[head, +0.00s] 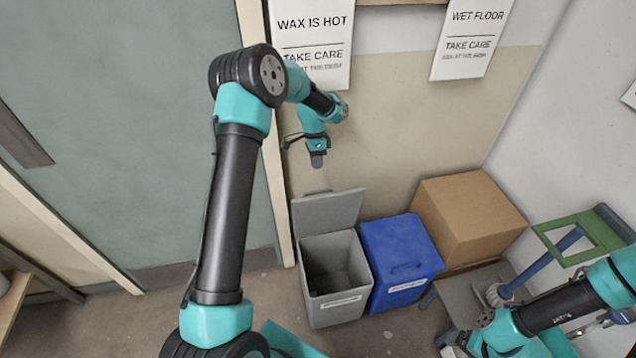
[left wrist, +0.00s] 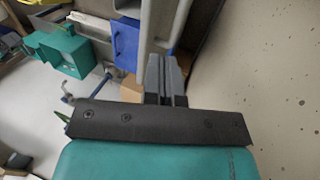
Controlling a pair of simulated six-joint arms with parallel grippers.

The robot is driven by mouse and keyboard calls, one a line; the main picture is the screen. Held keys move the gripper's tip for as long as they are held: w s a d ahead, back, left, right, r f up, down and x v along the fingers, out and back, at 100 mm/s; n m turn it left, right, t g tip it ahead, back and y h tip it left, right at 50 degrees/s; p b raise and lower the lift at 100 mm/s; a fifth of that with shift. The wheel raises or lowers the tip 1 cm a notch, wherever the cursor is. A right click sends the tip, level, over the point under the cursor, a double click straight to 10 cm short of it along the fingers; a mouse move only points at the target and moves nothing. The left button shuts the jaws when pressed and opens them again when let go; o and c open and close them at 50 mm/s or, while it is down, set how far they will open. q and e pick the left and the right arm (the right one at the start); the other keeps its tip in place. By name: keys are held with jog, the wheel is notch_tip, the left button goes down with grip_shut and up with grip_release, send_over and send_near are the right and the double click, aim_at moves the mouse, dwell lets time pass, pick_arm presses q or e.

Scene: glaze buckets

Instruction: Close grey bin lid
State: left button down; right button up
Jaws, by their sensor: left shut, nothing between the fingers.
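The grey bin (head: 338,308) stands on the floor by the wall with its mouth open and a dark inside showing. Its grey lid (head: 328,211) is raised, standing up at the bin's back edge. My left gripper (head: 317,160) is shut and empty, pointing down a little above the lid's top edge in the head view, with a visible gap. Its closed fingers also show in the left wrist view (left wrist: 166,78), near a grey surface that seems to be the lid or bin. My right gripper (head: 455,346) is low at the bottom, far from the lid; its fingers are unclear.
A blue bin (head: 397,250) with its lid down stands right beside the grey bin. A cardboard box (head: 466,220) is further right, near a green and blue stool-like frame (head: 578,238). A door (head: 130,120) is on the left. Signs hang on the wall.

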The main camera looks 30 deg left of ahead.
pick_arm(q)
jog(key=x, duration=1)
jog(key=shift+d, duration=0.1)
